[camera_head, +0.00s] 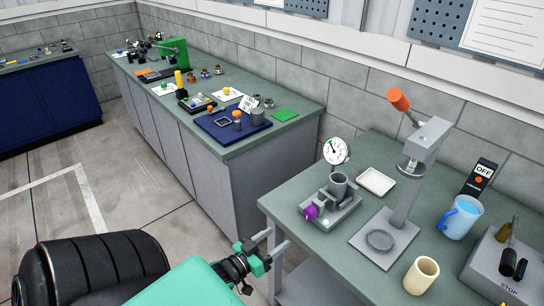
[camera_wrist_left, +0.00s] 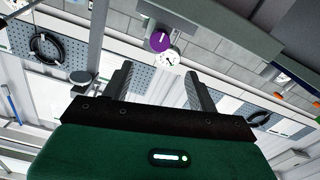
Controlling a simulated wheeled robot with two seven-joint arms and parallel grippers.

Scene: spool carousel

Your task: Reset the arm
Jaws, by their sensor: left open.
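My left arm reaches in from the bottom left, with its teal forearm and a dark wrist. My left gripper (camera_head: 279,239) is beside the left edge of the near bench (camera_head: 330,242), low and off the bench top. In the left wrist view the left gripper (camera_wrist_left: 160,78) has its two grey fingers spread apart with nothing held between them. My right gripper is in neither view.
On the near bench stand a fixture with a purple knob (camera_head: 310,212), a dial gauge (camera_head: 336,151), a press with an orange handle (camera_head: 399,99), a white tray (camera_head: 376,181), a blue mug (camera_head: 460,218) and a cream cup (camera_head: 421,275). Floor (camera_head: 165,235) is open left of it.

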